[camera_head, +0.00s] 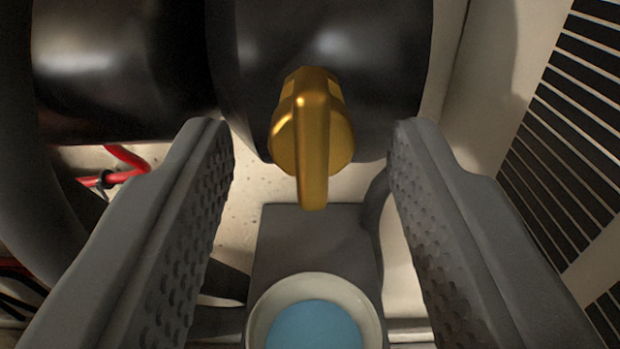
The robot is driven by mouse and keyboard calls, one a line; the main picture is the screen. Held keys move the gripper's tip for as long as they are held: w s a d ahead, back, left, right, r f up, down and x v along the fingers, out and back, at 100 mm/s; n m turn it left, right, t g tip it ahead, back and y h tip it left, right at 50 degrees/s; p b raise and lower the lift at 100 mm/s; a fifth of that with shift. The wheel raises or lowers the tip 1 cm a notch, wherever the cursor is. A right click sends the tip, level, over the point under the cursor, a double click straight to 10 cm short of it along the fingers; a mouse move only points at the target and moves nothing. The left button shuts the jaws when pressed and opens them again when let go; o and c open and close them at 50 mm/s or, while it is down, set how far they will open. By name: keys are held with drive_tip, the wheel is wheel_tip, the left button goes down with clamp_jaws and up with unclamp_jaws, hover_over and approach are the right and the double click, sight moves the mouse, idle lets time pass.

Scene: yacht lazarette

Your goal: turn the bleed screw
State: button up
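The bleed screw (312,135) is a gold, brass-coloured knob with a raised grip bar. It sits on the front of a black rounded housing (330,40), with its bar pointing close to straight down in the picture. My gripper (308,135) is open. Its two grey, dimpled fingers stand to the left and right of the screw, with a clear gap on each side. Neither finger appears to touch it. How far the fingertips are from the screw in depth is hard to tell.
A cup-like part with a pale rim (258,318) and blue inside is below the screw, by a dark grey block (315,245). A black cylinder (125,65) and red cable (125,158) are left. A slatted vent (570,120) is right.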

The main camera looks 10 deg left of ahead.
drive_tip(key=shift+s+r, duration=0.1)
drive_tip(key=shift+s+d, duration=0.25)
drive_tip(key=shift+s, duration=0.3)
drive_tip(key=s+d+b, duration=0.2)
drive_tip(key=s, duration=1)
drive_tip(key=shift+s+d, duration=0.15)
drive_tip(key=shift+s, duration=0.05)
drive_tip(key=d+r+m+g+h+b, duration=0.1)
drive_tip(key=d+r+m+h+b, duration=0.15)
drive_tip(key=d+r, duration=0.35)
drive_tip(key=s+a+r+b, duration=0.1)
drive_tip(key=s+a+r, duration=0.2)
drive_tip(key=a+r, duration=0.1)
drive_tip(key=s+a+r+g+b, duration=0.1)
drive_tip(key=s+a+r, duration=0.2)
drive_tip(key=r, duration=0.4)
drive_tip(key=shift+s+a+r+h, duration=0.25)
drive_tip(key=shift+a+h, duration=0.2)
drive_tip(key=shift+a, duration=0.35)
